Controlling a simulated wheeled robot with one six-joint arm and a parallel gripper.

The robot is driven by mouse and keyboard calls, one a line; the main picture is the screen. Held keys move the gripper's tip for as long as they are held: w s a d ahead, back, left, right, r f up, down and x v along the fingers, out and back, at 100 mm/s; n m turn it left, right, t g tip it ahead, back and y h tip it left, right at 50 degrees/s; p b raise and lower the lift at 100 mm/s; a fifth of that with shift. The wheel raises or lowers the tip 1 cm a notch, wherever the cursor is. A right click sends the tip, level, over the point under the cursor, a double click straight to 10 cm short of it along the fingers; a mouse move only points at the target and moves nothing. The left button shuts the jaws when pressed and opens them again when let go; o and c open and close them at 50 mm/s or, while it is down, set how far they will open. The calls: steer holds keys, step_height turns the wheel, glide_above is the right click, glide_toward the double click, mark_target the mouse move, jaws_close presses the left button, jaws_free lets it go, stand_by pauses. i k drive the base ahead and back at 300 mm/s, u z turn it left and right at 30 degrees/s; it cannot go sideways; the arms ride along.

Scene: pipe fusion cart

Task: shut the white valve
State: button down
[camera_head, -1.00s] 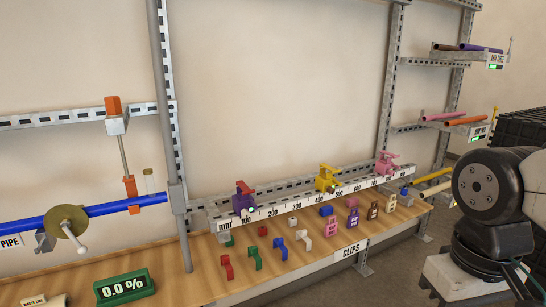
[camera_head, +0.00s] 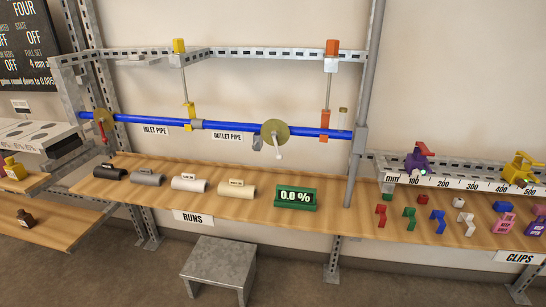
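The white valve (camera_head: 278,149) has a white lever hanging downward in front of a round olive-gold disc (camera_head: 272,131). A second valve with a red lever (camera_head: 102,131) and a similar disc stands at the pipe's left end. From this angle I cannot tell whether either valve is open or shut. My gripper is out of view.
A wooden shelf (camera_head: 240,208) under the pipe bears several labelled short cylinders. A grey step stool (camera_head: 222,262) stands on the floor in front. A grey upright post (camera_head: 360,140) is right of the valve. Coloured clips and a ruled rail (camera_head: 455,183) are further right.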

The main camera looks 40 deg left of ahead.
mark_target(274, 134)
steer(key=u, duration=1.15)
steer(key=i, duration=1.1)
steer(key=z, duration=0.7)
